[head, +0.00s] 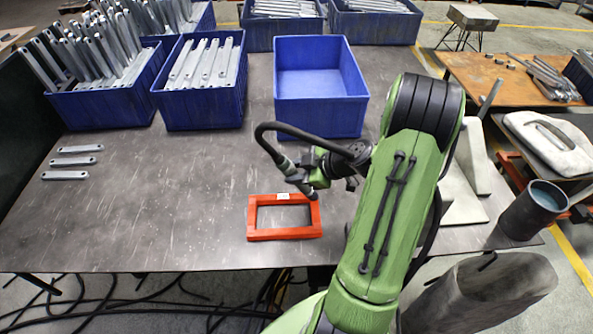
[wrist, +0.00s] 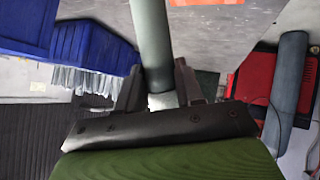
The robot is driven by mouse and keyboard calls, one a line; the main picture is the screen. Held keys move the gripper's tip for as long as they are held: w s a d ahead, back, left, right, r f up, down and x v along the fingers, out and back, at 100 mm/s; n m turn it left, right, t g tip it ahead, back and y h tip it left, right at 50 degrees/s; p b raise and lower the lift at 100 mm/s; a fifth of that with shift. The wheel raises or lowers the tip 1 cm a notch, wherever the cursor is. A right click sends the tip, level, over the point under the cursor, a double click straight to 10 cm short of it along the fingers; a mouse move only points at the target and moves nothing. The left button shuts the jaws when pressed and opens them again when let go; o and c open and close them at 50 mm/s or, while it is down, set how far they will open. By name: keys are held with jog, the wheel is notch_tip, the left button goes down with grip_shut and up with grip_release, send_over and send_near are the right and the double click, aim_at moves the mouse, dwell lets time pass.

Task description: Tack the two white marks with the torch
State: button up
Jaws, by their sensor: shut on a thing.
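The torch (head: 288,168) is a grey-green tube with a black hose looping from its upper end. My gripper (head: 314,177) is shut on it, and its tip slants down toward the right end of the orange frame's far bar. In the wrist view, the fingers of my gripper (wrist: 160,98) close around the grey tube of the torch (wrist: 150,38). The orange rectangular frame (head: 285,234) lies flat on the table. A small white patch (head: 283,196) shows on its far bar. I cannot separate two marks there, nor tell whether the tip touches the frame.
The grey metal table (head: 170,225) is mostly clear left of the frame. Three flat brackets (head: 75,161) lie at left. Blue bins of brackets (head: 200,105) and an empty blue bin (head: 320,115) stand behind. Grey angled pieces (head: 462,205) are at right.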

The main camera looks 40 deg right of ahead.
jog(key=shift+r+p, duration=1.3)
jog(key=shift+r, duration=1.8)
jog(key=shift+f, duration=0.1)
